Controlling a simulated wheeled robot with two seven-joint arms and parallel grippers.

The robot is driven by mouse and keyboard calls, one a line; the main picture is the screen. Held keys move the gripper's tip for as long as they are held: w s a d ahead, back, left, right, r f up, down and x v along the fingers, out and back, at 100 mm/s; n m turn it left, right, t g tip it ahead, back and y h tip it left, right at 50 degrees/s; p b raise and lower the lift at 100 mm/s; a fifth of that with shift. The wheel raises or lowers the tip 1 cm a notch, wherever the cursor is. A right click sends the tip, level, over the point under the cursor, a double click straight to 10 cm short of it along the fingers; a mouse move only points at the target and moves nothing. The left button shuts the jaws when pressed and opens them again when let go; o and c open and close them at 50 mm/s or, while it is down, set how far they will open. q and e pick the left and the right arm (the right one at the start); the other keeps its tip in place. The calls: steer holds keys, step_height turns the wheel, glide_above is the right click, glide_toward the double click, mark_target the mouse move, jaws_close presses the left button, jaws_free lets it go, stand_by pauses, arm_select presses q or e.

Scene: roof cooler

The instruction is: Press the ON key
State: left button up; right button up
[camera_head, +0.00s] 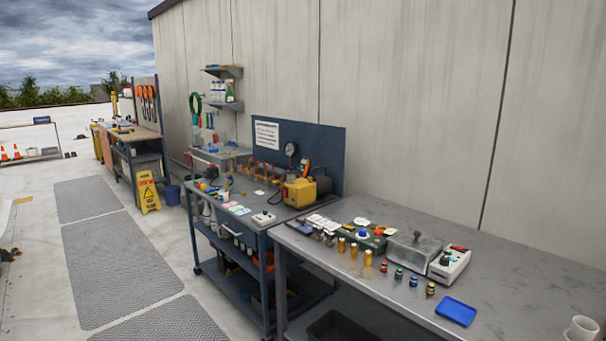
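I cannot make out a key marked ON; any lettering is too small to read. A small white box with dark and coloured buttons (263,218) sits on the front of the blue cart's top. A yellow pump (299,192) is at the back of the cart. Neither of my grippers is in view.
The grey bench (510,290) holds brass cylinders (354,251), small jars (399,274), a blue tray (456,311) and a white mug (582,328). The cart's blue back panel (318,148) and the wall (420,90) stand behind. Floor mats (115,262) lie clear at left.

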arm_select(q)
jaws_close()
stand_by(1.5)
